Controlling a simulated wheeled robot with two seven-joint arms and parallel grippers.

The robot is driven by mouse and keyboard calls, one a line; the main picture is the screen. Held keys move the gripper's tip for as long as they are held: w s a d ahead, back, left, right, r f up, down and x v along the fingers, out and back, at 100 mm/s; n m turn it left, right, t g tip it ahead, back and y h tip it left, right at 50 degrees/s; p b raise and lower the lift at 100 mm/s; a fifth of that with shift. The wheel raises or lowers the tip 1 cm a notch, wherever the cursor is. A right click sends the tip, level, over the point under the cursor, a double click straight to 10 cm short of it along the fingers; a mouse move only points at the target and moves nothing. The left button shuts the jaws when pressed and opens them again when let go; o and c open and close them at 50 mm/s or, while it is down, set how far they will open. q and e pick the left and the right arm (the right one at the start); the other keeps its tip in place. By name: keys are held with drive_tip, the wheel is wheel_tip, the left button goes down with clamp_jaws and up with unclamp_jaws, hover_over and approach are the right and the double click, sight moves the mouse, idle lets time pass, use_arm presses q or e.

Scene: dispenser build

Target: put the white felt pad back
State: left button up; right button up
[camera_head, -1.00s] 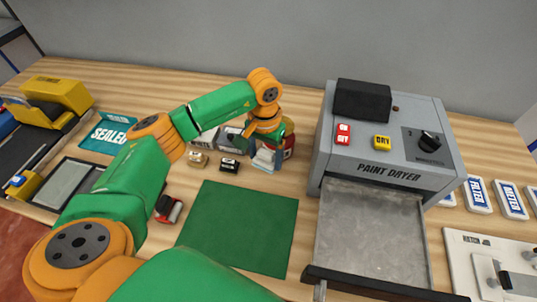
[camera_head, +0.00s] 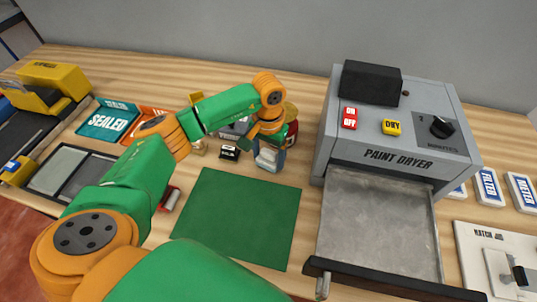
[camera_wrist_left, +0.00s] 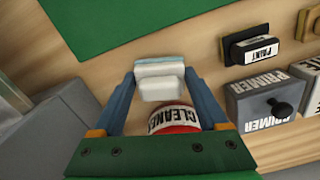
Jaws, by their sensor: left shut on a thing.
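The white felt pad (camera_wrist_left: 160,82) is a small white block with a pale blue edge, between the two blue fingers of my left gripper (camera_wrist_left: 156,84) in the left wrist view. The gripper is shut on it. In the head view my left gripper (camera_head: 269,150) is behind the green mat, and the pad's white shows low between the fingers (camera_head: 267,158). A jar labelled CLEANER (camera_wrist_left: 172,119), with a red band, stands close by, partly hidden by the gripper. My right gripper is in neither view.
The green mat (camera_head: 238,220) is bare. The paint dryer (camera_head: 398,160), with its metal tray (camera_head: 378,230) out, stands to the right. A small PAINT block (camera_wrist_left: 255,51) and a PRIMER drawer box (camera_wrist_left: 264,104) are near the gripper. A SEALED tray (camera_head: 108,122) lies at the left.

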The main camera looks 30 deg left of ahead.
use_arm(q)
drive_tip(key=shift+f+b, duration=0.45)
drive_tip(key=o, duration=1.3)
drive_tip(key=shift+o, duration=0.2)
drive_tip(key=shift+r+p, duration=2.65)
drive_tip(key=shift+r, duration=1.4)
